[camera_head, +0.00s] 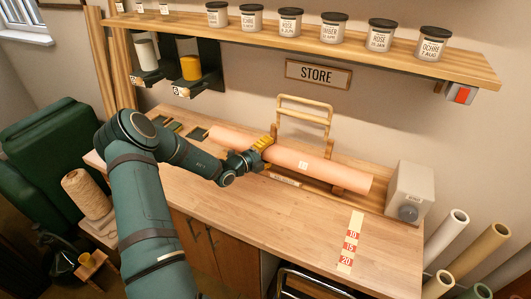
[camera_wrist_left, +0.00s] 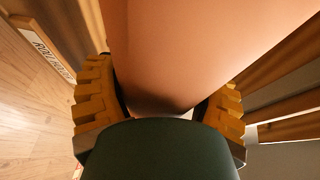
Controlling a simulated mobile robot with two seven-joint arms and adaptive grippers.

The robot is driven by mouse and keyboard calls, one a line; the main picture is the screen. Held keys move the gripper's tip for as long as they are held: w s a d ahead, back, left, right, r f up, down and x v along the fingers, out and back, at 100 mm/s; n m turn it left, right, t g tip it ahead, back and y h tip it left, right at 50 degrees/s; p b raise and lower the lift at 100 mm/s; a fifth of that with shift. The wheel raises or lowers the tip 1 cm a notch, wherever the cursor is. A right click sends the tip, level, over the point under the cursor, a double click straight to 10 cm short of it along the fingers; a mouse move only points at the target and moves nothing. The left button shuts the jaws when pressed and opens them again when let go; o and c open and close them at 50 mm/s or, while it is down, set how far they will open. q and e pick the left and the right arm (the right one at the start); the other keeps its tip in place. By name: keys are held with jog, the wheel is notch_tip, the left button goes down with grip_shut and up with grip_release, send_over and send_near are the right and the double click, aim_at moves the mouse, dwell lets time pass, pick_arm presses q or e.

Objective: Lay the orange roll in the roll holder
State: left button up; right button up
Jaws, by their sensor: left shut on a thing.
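The orange roll (camera_head: 318,167), pale orange with a small white label, lies lengthwise over the back of the worktop. My left gripper (camera_head: 262,144) is shut on it, left of its middle. In the left wrist view the roll (camera_wrist_left: 200,45) fills the space between the yellow ridged fingers (camera_wrist_left: 160,105). The wooden roll holder (camera_head: 338,190) shows below the right part of the roll, with its label strip (camera_head: 285,180) in front. The roll hides much of the holder, and I cannot tell whether the two touch. My right gripper is out of view.
A wooden rail frame (camera_head: 304,118) stands behind the roll. A grey box with a knob (camera_head: 410,190) stands near the roll's right end. A shelf (camera_head: 300,44) with several jars hangs above. The worktop's front (camera_head: 270,220) is clear, apart from a numbered strip (camera_head: 350,242).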

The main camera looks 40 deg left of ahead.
pick_arm(q)
jog(key=w, duration=0.1)
jog(key=w+f+b, duration=0.1)
jog(key=w, duration=0.1)
jog(key=shift+w+a+f, duration=0.1)
jog(key=shift+a+f, duration=0.25)
jog(key=shift+f, duration=0.05)
jog(key=w+f+b, duration=0.1)
jog(key=w+b, duration=0.1)
jog(key=b, duration=0.1)
jog(key=w+a+f+b, duration=0.1)
jog(key=w+f+b, duration=0.1)
jog(key=b, duration=0.1)
jog(key=w+f+b, duration=0.2)
jog(key=w, duration=0.1)
jog(key=shift+a+f+b, duration=0.15)
jog(key=shift+a+b, duration=0.2)
jog(key=shift+b, duration=0.05)
jog(key=shift+s+f+b, duration=0.15)
jog(key=shift+f+b, duration=0.15)
jog(key=shift+f, duration=0.65)
